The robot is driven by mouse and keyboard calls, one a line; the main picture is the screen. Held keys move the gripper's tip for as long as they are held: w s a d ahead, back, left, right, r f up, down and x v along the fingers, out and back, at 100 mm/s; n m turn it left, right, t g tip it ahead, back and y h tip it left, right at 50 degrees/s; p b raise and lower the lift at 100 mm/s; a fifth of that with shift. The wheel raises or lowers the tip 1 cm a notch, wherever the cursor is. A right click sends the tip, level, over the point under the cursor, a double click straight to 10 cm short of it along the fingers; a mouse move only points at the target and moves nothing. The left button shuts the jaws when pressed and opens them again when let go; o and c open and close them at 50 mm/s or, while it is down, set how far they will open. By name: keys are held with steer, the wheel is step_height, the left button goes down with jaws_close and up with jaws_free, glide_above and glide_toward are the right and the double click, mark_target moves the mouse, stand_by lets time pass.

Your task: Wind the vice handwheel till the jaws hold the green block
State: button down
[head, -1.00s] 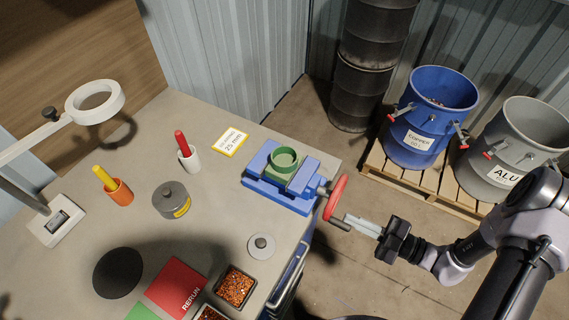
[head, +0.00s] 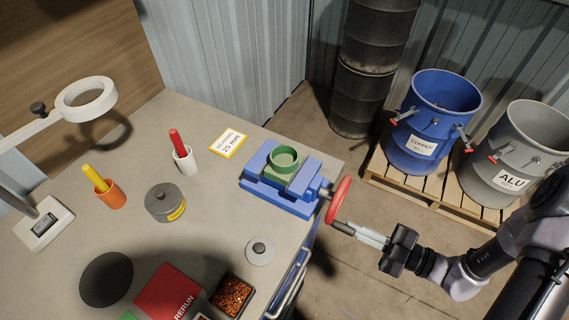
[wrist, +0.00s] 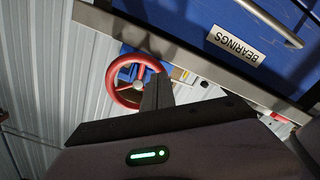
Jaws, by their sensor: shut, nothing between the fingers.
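The blue vice (head: 262,186) stands at the right edge of the bench. The green block (head: 296,179) sits between its jaws, with a round green rim (head: 285,157) on top; I cannot tell whether the jaws touch it. The red handwheel (head: 338,201) is on the vice's right side, past the bench edge, with a dark handle (head: 343,228) low on it. My gripper (head: 361,234) is shut and empty, its tips at or just beside the handle. In the wrist view the fingers (wrist: 157,88) overlap the handwheel's rim (wrist: 113,76) and hide the handle; contact is unclear.
The bench edge and a blue drawer cabinet (wrist: 225,25) lie close to the wheel. A blue copper drum (head: 410,155) and a grey ALU drum (head: 530,135) stand on a pallet behind my arm. A weight (head: 165,203) and scrap tray (head: 232,296) are on the bench.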

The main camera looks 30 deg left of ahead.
step_height(320, 180, up, 11)
steer(key=w+p, duration=0.2)
steer(key=p, duration=0.6)
steer(key=d, duration=0.8)
steer(key=shift+s+f+p, duration=0.15)
steer(key=shift+s+p, duration=0.2)
steer(key=shift+p, duration=0.05)
stand_by(2.2)
